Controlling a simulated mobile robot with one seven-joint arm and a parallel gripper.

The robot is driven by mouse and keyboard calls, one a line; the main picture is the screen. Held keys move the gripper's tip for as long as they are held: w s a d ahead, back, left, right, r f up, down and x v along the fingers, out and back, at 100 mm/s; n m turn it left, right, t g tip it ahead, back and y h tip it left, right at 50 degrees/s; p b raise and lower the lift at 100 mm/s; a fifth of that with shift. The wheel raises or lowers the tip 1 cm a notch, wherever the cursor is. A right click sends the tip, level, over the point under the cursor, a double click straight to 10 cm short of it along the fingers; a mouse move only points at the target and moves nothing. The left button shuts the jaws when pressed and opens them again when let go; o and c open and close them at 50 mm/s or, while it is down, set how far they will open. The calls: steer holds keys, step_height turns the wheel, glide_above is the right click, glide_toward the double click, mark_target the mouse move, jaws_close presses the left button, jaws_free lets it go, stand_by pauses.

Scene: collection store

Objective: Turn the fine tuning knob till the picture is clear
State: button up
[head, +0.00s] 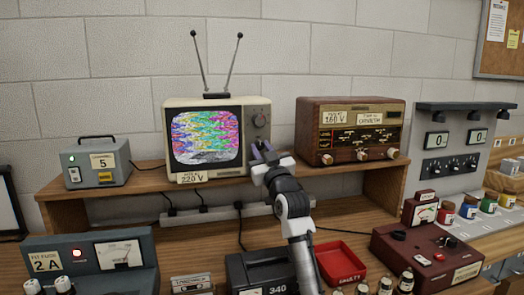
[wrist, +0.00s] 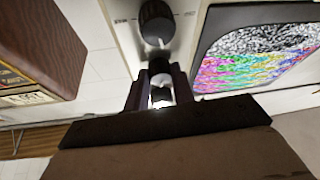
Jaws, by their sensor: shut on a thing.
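The cream television (head: 215,99) stands on the wooden shelf with its antennas up. Its screen (head: 205,138) shows torn, wavy coloured bands with a grey speckled strip along the bottom; the picture is not clear. The screen also shows in the wrist view (wrist: 255,55), upside down. My gripper (head: 264,152) reaches up to the lower right of the set's front panel. In the wrist view my gripper (wrist: 160,88) is shut on a small dark knob (wrist: 160,67), taken as the fine tuning knob; its marking is unreadable. A larger dark knob (wrist: 155,20) sits close by on the panel.
A brown radio (head: 350,128) stands right of the television, with a gap between. A grey box (head: 96,162) is on the shelf at left. The bench below holds meters, a red tray (head: 341,262) and small jars.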

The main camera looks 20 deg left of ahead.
steer(key=shift+s+a+r+m+t+h+p, duration=0.1)
steer(key=shift+a+m+t+h+p, duration=0.15)
steer(key=shift+m, duration=0.35)
steer(key=shift+s+r+m+t+h+p, duration=0.15)
steer(key=shift+m+p, duration=0.2)
steer(key=shift+m, duration=0.25)
steer(key=shift+w+d+f+m+t+h+p, duration=0.15)
steer(key=shift+m+t+h+p, duration=0.15)
steer(key=shift+m, duration=0.5)
steer(key=shift+a+f+m+t+h+p, duration=0.1)
steer(key=shift+m+t+h+p, duration=0.15)
steer(key=shift+m, duration=0.55)
steer(key=o, duration=1)
steer(key=shift+d+f, duration=0.1)
steer(key=shift+s+d+f, duration=0.15)
steer(key=shift+s, duration=0.15)
steer(key=b+v, duration=0.4)
steer(key=v, duration=0.9)
steer(key=shift+s+r+b, duration=0.1)
steer(key=shift+r+b, duration=0.1)
steer(key=shift+b, duration=0.2)
